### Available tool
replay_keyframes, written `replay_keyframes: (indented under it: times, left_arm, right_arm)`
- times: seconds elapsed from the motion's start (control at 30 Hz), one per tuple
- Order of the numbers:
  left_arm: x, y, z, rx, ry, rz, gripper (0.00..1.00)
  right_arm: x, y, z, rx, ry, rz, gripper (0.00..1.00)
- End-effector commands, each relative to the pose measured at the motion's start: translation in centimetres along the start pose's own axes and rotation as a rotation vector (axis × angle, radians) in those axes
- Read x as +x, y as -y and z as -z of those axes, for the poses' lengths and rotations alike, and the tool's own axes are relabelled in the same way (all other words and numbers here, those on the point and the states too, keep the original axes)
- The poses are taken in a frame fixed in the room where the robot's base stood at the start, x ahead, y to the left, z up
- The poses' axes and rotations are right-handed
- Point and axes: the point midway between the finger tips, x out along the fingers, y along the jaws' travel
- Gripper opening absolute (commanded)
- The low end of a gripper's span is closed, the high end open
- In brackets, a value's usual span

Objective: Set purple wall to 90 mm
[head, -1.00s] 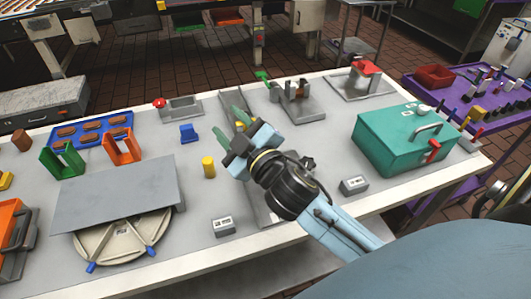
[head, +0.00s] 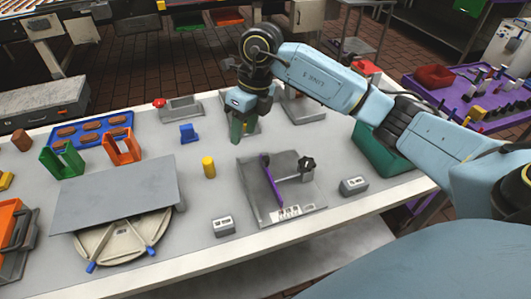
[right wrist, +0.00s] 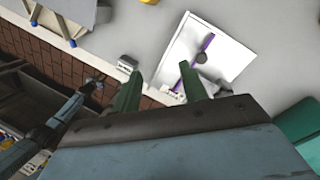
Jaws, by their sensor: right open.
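The purple wall (head: 270,179) is a thin upright strip on a grey plate fixture (head: 250,203) at the front middle of the table. A black knob (head: 306,164) stands to its right, and a small marked label (head: 288,212) is at the front edge. The markings are too small to read. The right wrist view also shows the purple wall (right wrist: 207,45). My right gripper (head: 239,132) is open and empty, pointing down behind the fixture, apart from the wall. Its two green fingers show spread in the right wrist view. What seems my left gripper (right wrist: 93,84) is small there, its jaws unclear.
A yellow cylinder (head: 208,166) and small grey boxes (head: 223,226) (head: 354,186) stand around the fixture. A teal case (head: 385,160) is to the right, partly behind my right arm. A round device under a grey sheet (head: 115,192) is at the left.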

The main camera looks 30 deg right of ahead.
Motion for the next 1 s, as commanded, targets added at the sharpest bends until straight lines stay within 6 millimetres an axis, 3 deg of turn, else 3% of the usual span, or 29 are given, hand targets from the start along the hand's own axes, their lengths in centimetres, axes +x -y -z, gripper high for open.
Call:
replay_keyframes:
  times: [0.03, 0.1, 0.27, 0.47, 0.8, 1.0]
  left_arm:
    - [0.0, 0.0, 0.0, 0.0, -0.001, 0.0, 0.36]
    - [0.0, 0.0, 0.1, 0.0, -0.001, 0.0, 0.36]
    - [0.0, 0.0, 0.1, 0.0, -0.001, 0.0, 0.36]
    - [0.0, 0.0, 0.1, -0.001, -0.001, 0.0, 0.36]
    - [-0.1, 0.0, 0.1, -0.001, -0.001, 0.0, 0.36]
    - [-0.1, 0.0, 0.1, -0.002, -0.001, 0.0, 0.36]
  right_arm:
    - [-1.0, 1.7, 0.5, 0.025, -0.039, 0.069, 0.43]
    - [-1.9, 3.4, 1.2, 0.054, -0.083, 0.137, 0.43]
    - [-2.4, 4.9, 2.1, 0.083, -0.13, 0.198, 0.43]
    - [0.5, 5.5, 2.6, 0.083, -0.135, 0.198, 0.43]
    - [7.4, 6.7, 3.5, 0.082, -0.133, 0.195, 0.43]
    - [9.6, 7.2, 3.8, 0.082, -0.13, 0.196, 0.43]
